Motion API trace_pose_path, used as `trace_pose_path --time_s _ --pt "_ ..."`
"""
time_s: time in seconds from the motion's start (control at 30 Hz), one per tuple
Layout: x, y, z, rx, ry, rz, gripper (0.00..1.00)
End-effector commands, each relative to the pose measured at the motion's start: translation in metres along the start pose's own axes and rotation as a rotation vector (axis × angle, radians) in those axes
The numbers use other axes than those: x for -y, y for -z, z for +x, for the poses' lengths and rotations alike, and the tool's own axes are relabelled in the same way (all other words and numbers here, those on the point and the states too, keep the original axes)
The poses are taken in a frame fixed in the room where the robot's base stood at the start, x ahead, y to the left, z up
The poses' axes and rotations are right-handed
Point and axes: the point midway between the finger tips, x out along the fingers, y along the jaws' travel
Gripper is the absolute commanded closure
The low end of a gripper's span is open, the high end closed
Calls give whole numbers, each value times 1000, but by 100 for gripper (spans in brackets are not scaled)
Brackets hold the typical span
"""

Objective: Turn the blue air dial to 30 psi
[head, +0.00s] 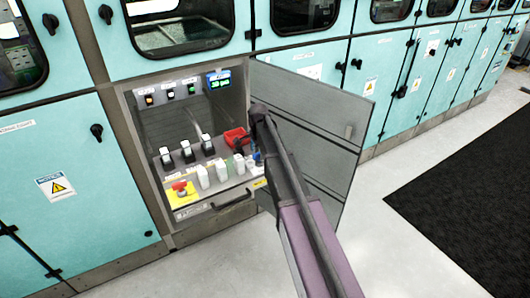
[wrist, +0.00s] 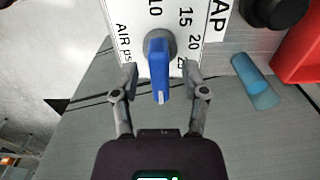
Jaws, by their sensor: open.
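The blue air dial (wrist: 159,80) shows in the wrist view on a white plate (wrist: 130,45) marked "AIR psi", with 10, 15, 20 and a partly hidden 25 around it. Its long blue handle points down in the picture, toward my gripper, with a pale mark at that end. My gripper (wrist: 160,75) is open, with one finger on each side of the handle and a small gap on both sides. Any mark under the handle's lower end is hidden. In the head view my arm hides the dial.
A red box (head: 235,137) and a blue-teal cylinder (wrist: 255,82) sit beside the dial. The control bay holds several switches (head: 187,151) and a lit display (head: 219,80), its digits too small to read surely. An open grey door (head: 330,125) stands right of my arm.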

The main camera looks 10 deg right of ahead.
Motion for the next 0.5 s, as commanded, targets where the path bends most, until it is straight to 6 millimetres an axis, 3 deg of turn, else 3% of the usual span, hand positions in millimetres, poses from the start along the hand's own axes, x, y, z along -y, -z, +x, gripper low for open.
trace_pose_path --time_s 0.5 --pt "0 0 0 0 0 -252 43"
